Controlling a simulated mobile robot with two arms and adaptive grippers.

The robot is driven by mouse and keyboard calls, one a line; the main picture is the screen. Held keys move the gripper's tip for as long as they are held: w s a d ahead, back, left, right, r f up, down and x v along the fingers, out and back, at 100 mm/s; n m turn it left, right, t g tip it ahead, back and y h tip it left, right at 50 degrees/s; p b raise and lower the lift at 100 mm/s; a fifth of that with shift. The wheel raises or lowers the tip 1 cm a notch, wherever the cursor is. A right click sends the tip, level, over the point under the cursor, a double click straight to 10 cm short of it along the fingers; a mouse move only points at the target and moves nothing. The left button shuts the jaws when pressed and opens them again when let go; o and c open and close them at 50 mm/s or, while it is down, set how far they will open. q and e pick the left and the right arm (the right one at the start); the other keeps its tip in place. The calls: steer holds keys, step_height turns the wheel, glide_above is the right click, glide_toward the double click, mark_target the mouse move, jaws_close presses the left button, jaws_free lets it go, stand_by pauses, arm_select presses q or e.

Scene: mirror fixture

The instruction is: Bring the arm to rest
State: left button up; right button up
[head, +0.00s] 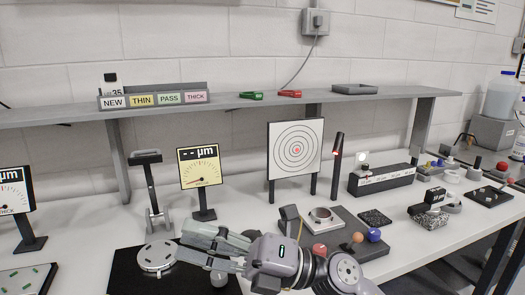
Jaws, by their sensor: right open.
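My right arm comes in from the bottom right, and its right gripper (184,243) points left over the workbench. Its fingers are apart, with nothing seen between them. The fingertips are near a round silver disc (156,257) on a black mat (125,276); I cannot tell whether they touch the disc. A pale rounded object (219,278) shows just below the gripper, partly hidden by it. My left gripper is not in view.
A target board (296,150), a gauge (199,168) and a dark lamp post (337,160) stand behind. A shelf (230,102) spans above. Bare white bench shows at centre left.

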steer(key=w+d+f+m+t+h, duration=0.2)
steer(key=w+d+m+t+h, duration=0.3)
steer(key=m+t, duration=0.55)
steer(key=w+d+f+m+t+h, duration=0.1)
steer(key=w+d+m+t+h, duration=0.25)
steer(key=d+m+t, duration=0.55)
steer(key=d+f+m+g+h, duration=0.1)
steer(key=d+f+m+h, duration=0.35)
steer(key=f, duration=0.25)
steer(key=s+d+f+m+g+h, duration=0.1)
steer(key=d+f+m+h, duration=0.25)
steer(key=f+m, duration=0.3)
steer(key=d+f+m+g+h, duration=0.25)
steer(key=f+m+h, duration=0.25)
steer(key=f, duration=0.3)
steer(key=s+d+f+m+g, duration=0.25)
steer(key=s+f+g, duration=0.35)
steer(key=s+f, duration=0.45)
steer(key=s+d+f+m+g, duration=0.1)
steer(key=s+d+f+g, duration=0.35)
steer(key=s, duration=0.95)
step_height(320, 180, down, 28)
steer(key=s+a+f+g, duration=0.1)
steer(key=a+g, duration=0.1)
steer(key=s+d+f+g, duration=0.1)
steer(key=s+d+f, duration=0.2)
steer(key=s+f, duration=1.3)
steer(key=shift+s+h, duration=0.35)
steer(key=shift+s, duration=0.15)
